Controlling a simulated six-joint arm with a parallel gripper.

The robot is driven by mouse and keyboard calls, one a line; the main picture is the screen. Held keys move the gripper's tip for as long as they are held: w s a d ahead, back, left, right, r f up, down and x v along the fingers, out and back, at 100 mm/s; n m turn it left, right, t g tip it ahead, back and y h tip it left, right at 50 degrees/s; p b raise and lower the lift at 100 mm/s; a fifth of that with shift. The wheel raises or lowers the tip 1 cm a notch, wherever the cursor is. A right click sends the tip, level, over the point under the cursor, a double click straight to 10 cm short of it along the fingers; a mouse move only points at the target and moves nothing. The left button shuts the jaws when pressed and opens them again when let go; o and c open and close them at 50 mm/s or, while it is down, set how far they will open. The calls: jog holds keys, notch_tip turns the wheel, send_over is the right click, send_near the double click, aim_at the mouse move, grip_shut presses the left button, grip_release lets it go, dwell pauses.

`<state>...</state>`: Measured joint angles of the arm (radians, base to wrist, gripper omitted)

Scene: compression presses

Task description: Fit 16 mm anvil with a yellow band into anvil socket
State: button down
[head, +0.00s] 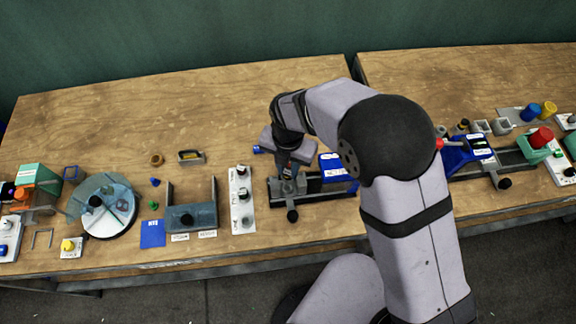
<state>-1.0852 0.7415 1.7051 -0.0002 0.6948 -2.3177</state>
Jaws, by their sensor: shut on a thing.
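My gripper (288,174) is at the left end of a dark press bed, over or at a small grey block (288,189). It is shut on a small part that the fingers and wrist mostly hide. No yellow band shows on it at this size, so I cannot tell for sure that it is the 16 mm anvil. I also cannot tell whether the held part touches the block or sits in a socket. The press bed (318,200) carries a blue plate (332,167), and my arm covers its right part.
A black knob (292,216) sticks out at the press's front. A grey panel with knobs (241,200) stands close on the left. Another press (497,160) and blue and yellow cylinders (549,108) are at right. Bare wood lies behind the left fixtures.

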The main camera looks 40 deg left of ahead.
aim_at(288, 172)
jog(key=shift+f+b, duration=1.15)
jog(key=shift+f, duration=0.85)
jog(key=shift+f, duration=0.6)
dwell(0.8)
jog(key=shift+r, duration=0.35)
jog(key=shift+f, duration=0.4)
dwell(2.2)
jog(key=shift+r+p, duration=0.4)
jog(key=shift+p, duration=0.05)
dwell(1.2)
